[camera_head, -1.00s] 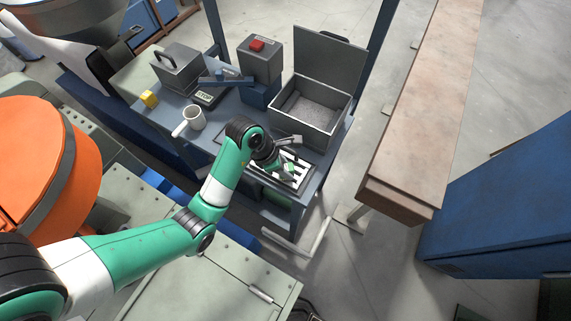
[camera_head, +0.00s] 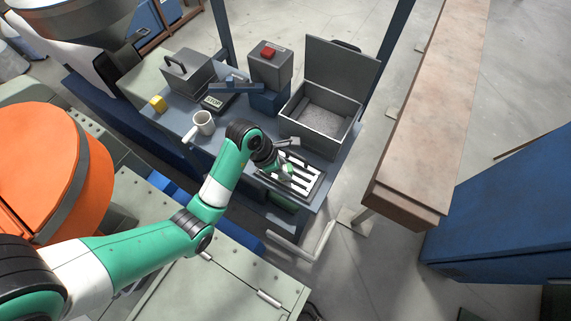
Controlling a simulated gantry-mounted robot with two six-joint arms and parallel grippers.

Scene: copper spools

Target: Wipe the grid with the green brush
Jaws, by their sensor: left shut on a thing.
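The grid (camera_head: 307,184) is a dark tray with pale slats at the front right of the blue-grey table. My left arm reaches in from the left, and its gripper (camera_head: 284,170) is over the grid's left part. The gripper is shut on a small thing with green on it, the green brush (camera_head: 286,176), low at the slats. The brush is small and partly hidden by the gripper; I cannot tell whether it touches the slats. My right gripper is not in view.
An open grey metal box (camera_head: 320,115) stands behind the grid. The table's front edge lies close to the grid.

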